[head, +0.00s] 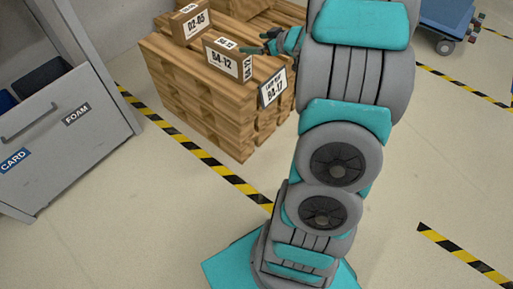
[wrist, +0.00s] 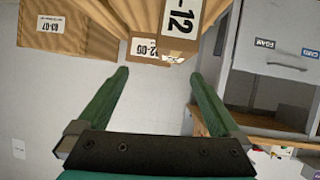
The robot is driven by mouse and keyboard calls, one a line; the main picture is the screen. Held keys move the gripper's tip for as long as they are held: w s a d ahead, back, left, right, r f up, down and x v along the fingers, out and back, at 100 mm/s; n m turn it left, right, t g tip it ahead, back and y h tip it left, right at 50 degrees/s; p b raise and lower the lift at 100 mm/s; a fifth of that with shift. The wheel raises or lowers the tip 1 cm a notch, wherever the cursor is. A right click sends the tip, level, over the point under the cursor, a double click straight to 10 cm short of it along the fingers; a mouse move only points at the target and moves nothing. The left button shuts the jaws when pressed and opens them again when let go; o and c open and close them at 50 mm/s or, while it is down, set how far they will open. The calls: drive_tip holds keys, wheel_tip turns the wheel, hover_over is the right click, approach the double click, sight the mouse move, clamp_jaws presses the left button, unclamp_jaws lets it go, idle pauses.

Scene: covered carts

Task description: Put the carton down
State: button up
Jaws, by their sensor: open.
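A brown carton marked B4-12 (head: 228,61) sits on top of a wooden pallet stack (head: 196,95), near its front edge. It looks upright. My gripper (head: 254,44) is just to the right of this carton in the head view. In the wrist view my gripper (wrist: 158,77) is open, with nothing between its two green fingers. The carton with a label ending in -12 (wrist: 172,45) lies beyond the fingertips there, apart from them.
A carton marked D2-05 (head: 190,24) stands behind on the stack, and another carton (wrist: 70,38) shows in the wrist view. A sign reading B4-17 (head: 272,87) hangs on the stack's side. A grey cabinet (head: 60,110) stands left. Striped tape marks the open floor.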

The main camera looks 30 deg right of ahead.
drive_tip(key=s+a+r+m+g+h, duration=0.1)
drive_tip(key=s+r+m+g+h, duration=0.35)
drive_tip(key=s+h, duration=0.45)
drive_tip(key=s+a+f+g+y, duration=0.1)
drive_tip(key=s+a+g+y, duration=0.2)
drive_tip(key=s+a, duration=0.8)
drive_tip(key=s+a+f+g+y, duration=0.1)
drive_tip(key=s+a+g+y, duration=0.2)
drive_tip(key=s+a+g, duration=0.4)
drive_tip(key=s+a+n, duration=0.1)
drive_tip(key=s+a, duration=0.4)
drive_tip(key=s, duration=0.8)
drive_tip(key=shift+s+a+f, duration=0.2)
drive_tip(key=shift+s, duration=0.15)
